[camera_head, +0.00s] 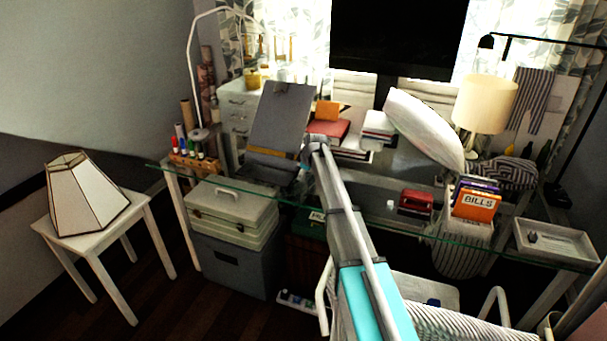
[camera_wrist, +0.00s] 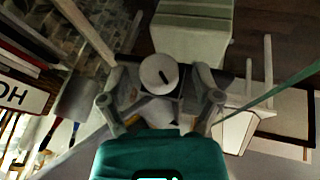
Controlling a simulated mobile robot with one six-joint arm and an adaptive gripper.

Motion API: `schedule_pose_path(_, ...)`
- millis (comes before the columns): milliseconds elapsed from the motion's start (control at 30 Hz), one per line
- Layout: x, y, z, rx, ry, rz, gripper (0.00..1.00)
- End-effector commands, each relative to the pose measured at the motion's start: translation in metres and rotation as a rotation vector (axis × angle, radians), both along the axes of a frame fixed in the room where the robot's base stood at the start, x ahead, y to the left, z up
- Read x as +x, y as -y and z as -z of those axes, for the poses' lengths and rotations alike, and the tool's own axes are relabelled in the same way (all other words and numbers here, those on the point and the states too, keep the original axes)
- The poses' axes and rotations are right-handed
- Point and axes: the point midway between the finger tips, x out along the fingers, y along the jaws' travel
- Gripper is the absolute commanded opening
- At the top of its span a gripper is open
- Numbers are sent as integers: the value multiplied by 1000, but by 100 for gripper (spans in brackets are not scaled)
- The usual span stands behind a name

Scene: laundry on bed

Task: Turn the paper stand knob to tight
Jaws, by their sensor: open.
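The paper stand (camera_head: 282,118) is a dark grey tilted board with a clip at its top, standing at the back left of the glass desk. In the wrist view its knob (camera_wrist: 160,75) is a pale round disc with a short dark mark, close to upright in the picture. My gripper (camera_wrist: 161,82) is open, with one finger on each side of the knob and a visible gap to it. In the head view my gripper (camera_head: 308,160) is at the stand's lower right side, small and partly hidden by my arm. The knob cannot be made out there.
The glass desk (camera_head: 370,222) also holds books (camera_head: 328,131), a white pillow-like object (camera_head: 425,128), a lamp (camera_head: 484,103), a bills box (camera_head: 475,204) and a tray (camera_head: 555,240). Colored bottles (camera_head: 195,148) stand left of the stand. Storage boxes (camera_head: 230,245) sit below.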

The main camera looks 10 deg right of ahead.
Motion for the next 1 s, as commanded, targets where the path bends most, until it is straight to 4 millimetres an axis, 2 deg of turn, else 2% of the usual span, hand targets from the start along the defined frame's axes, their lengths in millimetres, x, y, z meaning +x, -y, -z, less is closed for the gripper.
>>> schedule_pose_path(133,0,0,0,0,0,0,82)
schedule_pose_path(167,0,0,0,0,0,0,78)
schedule_pose_path(500,0,0,0,0,0,0,15)
schedule_pose_path(600,0,0,0,0,0,0,0)
schedule_pose_path(1000,2,1,0,30,-49,1,0)
